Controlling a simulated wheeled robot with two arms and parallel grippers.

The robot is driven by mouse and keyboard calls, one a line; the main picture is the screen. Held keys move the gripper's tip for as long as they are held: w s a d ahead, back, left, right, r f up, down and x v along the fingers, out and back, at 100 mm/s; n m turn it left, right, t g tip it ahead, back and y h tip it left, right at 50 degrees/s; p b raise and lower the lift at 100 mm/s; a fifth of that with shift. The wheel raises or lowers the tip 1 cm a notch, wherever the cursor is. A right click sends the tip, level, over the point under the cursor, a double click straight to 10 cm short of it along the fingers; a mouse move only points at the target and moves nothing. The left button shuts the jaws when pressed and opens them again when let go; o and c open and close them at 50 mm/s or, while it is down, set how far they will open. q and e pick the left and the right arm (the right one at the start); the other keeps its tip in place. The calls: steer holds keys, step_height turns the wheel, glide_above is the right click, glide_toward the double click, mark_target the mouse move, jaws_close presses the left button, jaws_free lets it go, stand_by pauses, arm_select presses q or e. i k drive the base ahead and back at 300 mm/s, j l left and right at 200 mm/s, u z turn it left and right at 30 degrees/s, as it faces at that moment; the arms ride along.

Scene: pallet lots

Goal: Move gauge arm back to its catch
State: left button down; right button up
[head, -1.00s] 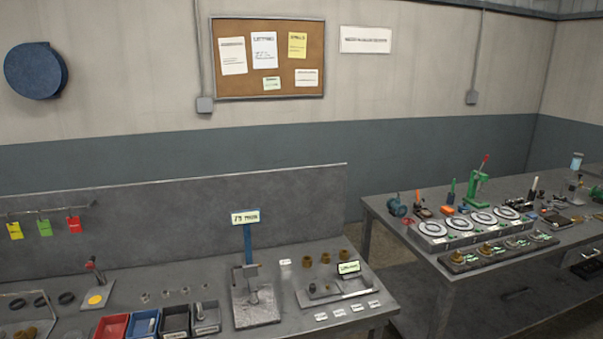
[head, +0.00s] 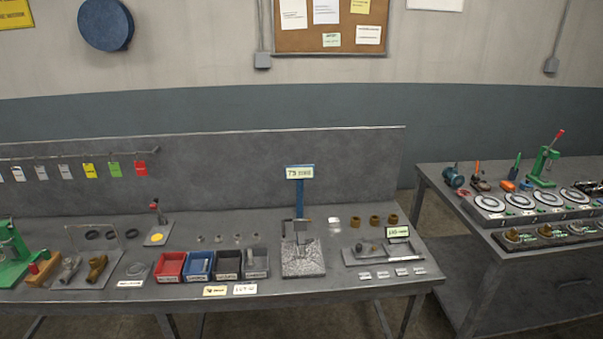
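A gauge stand (head: 303,258) with a speckled grey base and a blue upright post (head: 299,195) stands on the near bench, right of the bins. A pale sign tops the post. Small grey metal parts sit at the post's foot; I cannot tell which one is the gauge arm or where its catch is. A low grey fixture (head: 375,252) with a small pale-green display (head: 398,232) lies just right of it. Neither of my grippers is in view.
Red, blue and dark bins (head: 170,266) stand left of the gauge stand. A green press (head: 12,257) is at the far left. Brown rings (head: 375,220) lie behind the fixture. A second bench (head: 500,240) stands right, past a floor gap.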

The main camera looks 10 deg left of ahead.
mark_target(300, 225)
steer(key=i+j, duration=0.1)
steer(key=i, duration=0.4)
steer(key=i+j, duration=0.1)
steer(key=i, duration=0.35)
